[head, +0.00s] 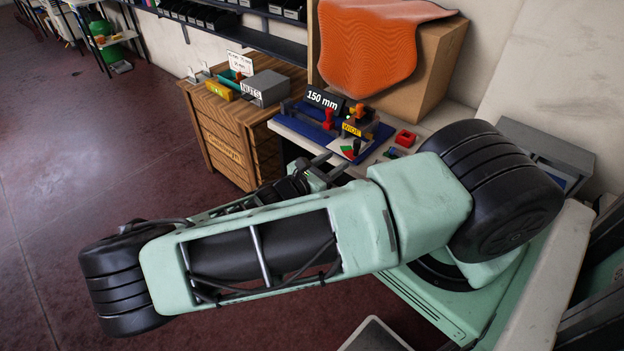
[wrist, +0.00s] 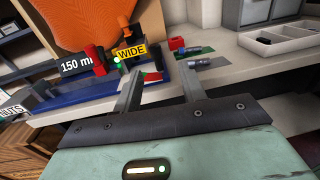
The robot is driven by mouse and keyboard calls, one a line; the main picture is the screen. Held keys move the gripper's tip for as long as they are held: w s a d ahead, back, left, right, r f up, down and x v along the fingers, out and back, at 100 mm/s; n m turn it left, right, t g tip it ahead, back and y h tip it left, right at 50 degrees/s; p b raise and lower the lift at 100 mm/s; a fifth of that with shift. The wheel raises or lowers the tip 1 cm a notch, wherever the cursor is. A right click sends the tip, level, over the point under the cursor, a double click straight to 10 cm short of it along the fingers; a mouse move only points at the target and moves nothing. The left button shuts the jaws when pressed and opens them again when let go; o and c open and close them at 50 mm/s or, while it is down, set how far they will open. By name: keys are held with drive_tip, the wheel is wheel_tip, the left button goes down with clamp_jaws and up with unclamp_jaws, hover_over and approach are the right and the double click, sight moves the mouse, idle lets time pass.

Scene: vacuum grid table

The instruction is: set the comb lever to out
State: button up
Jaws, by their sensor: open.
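A blue fixture (head: 312,124) on the bench carries a "150 mm" sign (head: 322,98), a red handle (head: 328,118) and a yellow "WIDE" label (head: 352,129). In front of the label, a small black-knobbed lever (head: 356,146) stands by a red and green plate (head: 347,153). No label names the comb lever.
A red block (head: 405,138) lies right of the fixture. A grey "NUTS" bin (head: 266,87) stands on the wooden cabinet (head: 225,135) at left. A cardboard box (head: 425,70) with orange sheet (head: 385,40) stands behind. A grey tray (wrist: 280,40) is at the right.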

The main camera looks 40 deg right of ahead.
drive_tip(key=a, duration=0.7)
drive_tip(key=shift+a+b, duration=0.35)
drive_tip(key=shift+b, duration=0.1)
drive_tip(key=s+a+r+m+g+y+p, duration=0.15)
drive_tip(key=s+a+m+g+y, duration=0.35)
drive_tip(key=s+a+y, duration=0.65)
drive_tip(key=s+a+r+m+t+y, duration=0.2)
drive_tip(key=a+r, duration=0.4)
drive_tip(key=r, duration=0.4)
drive_tip(key=s+a+r+m+t+y, duration=0.2)
drive_tip(key=a+r+y, duration=0.3)
drive_tip(key=r, duration=0.5)
drive_tip(key=shift+s+a+r+m+t+p, duration=0.3)
drive_tip(key=shift+a+m+t, duration=0.3)
drive_tip(key=shift+a, duration=0.4)
